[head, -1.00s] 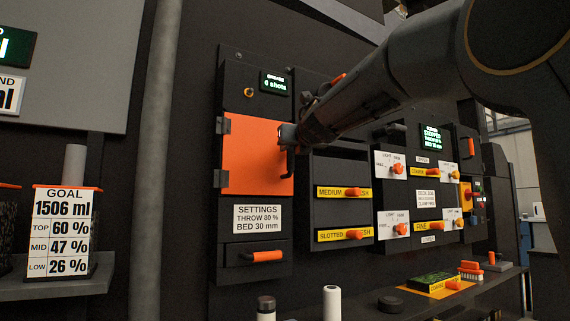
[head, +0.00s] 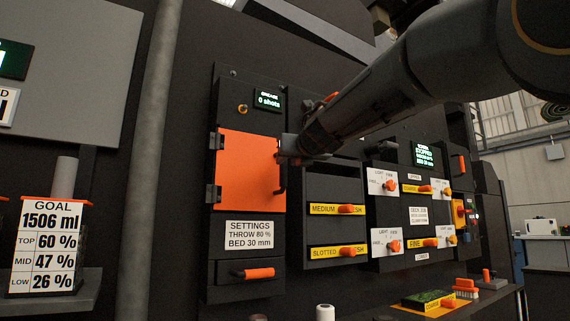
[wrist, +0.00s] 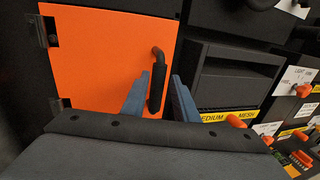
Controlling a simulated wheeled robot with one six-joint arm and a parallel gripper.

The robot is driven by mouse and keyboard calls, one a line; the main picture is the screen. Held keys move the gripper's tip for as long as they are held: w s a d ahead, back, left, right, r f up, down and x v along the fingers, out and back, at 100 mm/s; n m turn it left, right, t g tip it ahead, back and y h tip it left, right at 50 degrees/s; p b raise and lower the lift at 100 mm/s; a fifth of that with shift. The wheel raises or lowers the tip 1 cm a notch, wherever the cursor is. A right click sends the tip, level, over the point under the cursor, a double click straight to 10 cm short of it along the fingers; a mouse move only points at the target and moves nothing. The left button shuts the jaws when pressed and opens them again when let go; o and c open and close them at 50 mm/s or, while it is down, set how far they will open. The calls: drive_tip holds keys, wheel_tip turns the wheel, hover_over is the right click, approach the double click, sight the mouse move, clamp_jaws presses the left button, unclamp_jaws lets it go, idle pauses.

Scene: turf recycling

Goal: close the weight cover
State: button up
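The weight cover, which I take to be the orange door (head: 246,170), hangs on black hinges at its left edge. It looks flat against the cabinet front, but I cannot tell if a small gap is left. It fills the upper left of the wrist view (wrist: 100,60). Its black bar handle (wrist: 157,80) is near the right edge. My gripper (wrist: 158,88) has its two blue-grey fingers apart, one on each side of the handle. I cannot tell if either finger touches it. In the head view my gripper (head: 283,154) partly hides the handle.
A settings label (head: 249,235) and a drawer with an orange handle (head: 259,273) are below the door. Mesh drawers (head: 338,209) and knob panels (head: 389,186) stand to the right. A goal container (head: 48,245) is at lower left.

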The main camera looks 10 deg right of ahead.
drive_tip(key=shift+s+d, duration=0.15)
drive_tip(key=shift+s, duration=0.65)
drive_tip(key=shift+s+d, duration=0.15)
drive_tip(key=shift+s, duration=0.65)
